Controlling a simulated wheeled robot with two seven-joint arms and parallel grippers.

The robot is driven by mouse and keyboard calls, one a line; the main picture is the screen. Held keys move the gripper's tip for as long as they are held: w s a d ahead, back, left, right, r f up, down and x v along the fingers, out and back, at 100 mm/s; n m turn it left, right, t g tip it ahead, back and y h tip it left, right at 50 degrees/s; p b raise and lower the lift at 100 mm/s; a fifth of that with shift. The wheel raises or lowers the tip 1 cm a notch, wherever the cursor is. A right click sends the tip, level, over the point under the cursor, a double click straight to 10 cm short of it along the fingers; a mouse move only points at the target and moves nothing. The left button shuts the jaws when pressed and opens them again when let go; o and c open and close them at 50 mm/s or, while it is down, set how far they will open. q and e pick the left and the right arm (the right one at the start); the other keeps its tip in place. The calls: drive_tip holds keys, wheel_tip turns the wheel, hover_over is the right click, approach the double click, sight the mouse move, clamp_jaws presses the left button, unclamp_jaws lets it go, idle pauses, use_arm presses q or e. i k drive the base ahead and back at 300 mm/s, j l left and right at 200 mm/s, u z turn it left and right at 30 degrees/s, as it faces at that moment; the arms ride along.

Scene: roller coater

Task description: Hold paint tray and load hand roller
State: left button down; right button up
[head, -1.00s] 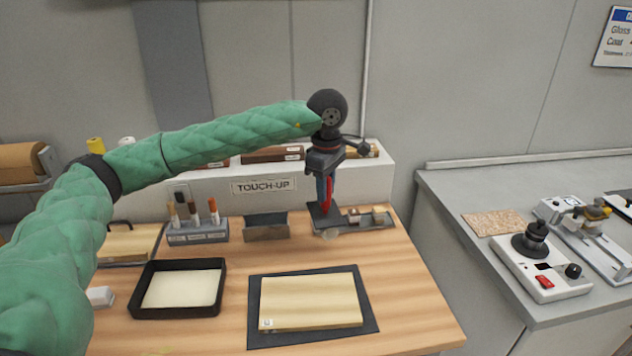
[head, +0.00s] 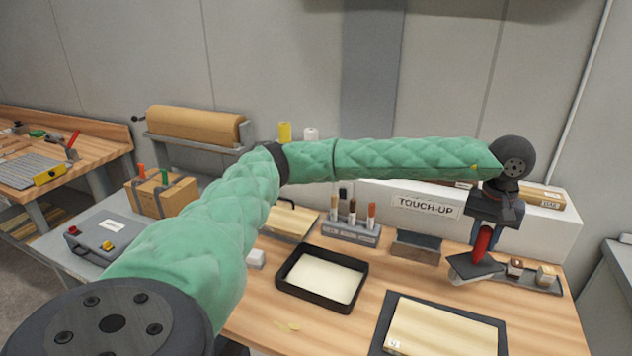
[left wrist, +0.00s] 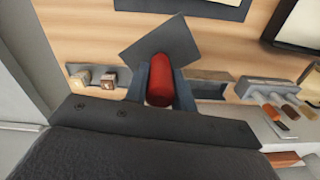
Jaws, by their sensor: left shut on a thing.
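My left gripper (head: 487,228) is shut on the red handle of a hand tool (head: 483,244). The tool also shows in the left wrist view, its red handle (left wrist: 160,85) between the fingers and a flat dark plate beyond it. A roller cannot be made out on it. The tool is at the back right of the wooden bench, over or beside a narrow dark holder; contact cannot be told. A black paint tray (head: 361,270) with cream paint sits left of the gripper, apart from it. My right gripper is not in view.
A pale wood panel (head: 445,328) lies on a dark mat in front of the tool. Small blocks (head: 530,272) stand in the holder.

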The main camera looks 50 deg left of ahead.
sight(333, 280)
drive_tip(key=u, duration=1.5)
